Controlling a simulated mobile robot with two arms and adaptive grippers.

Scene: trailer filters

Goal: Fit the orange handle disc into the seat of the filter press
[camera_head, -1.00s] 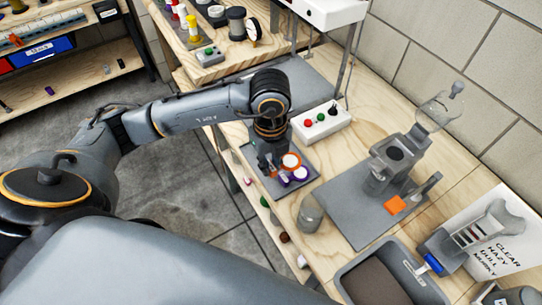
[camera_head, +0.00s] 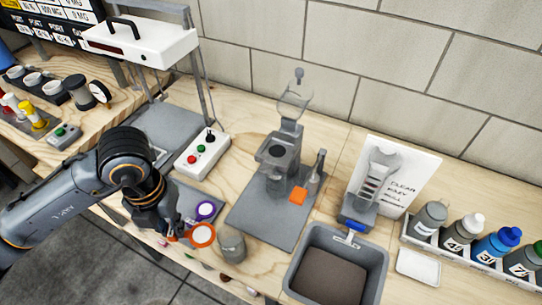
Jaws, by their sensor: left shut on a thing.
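The filter press (camera_head: 278,158) stands upright on a grey base plate (camera_head: 262,215) in the middle of the bench. An orange square piece (camera_head: 298,196) is at its foot. My left gripper (camera_head: 180,230) is left of the press, pointing down near the bench's front edge. It is shut on the orange handle disc (camera_head: 202,236), a ring with a pale middle, at its right side. The fingertips are small and partly hidden. A purple disc (camera_head: 206,209) lies on the dark mat (camera_head: 184,192) just behind it. My right gripper is not in view.
A grey cylinder (camera_head: 232,247) stands close to the right of the disc. A white button box (camera_head: 202,155) is behind the mat. A grey bin (camera_head: 340,240) and a rack of bottles (camera_head: 480,240) are at the right. A block wall closes the back.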

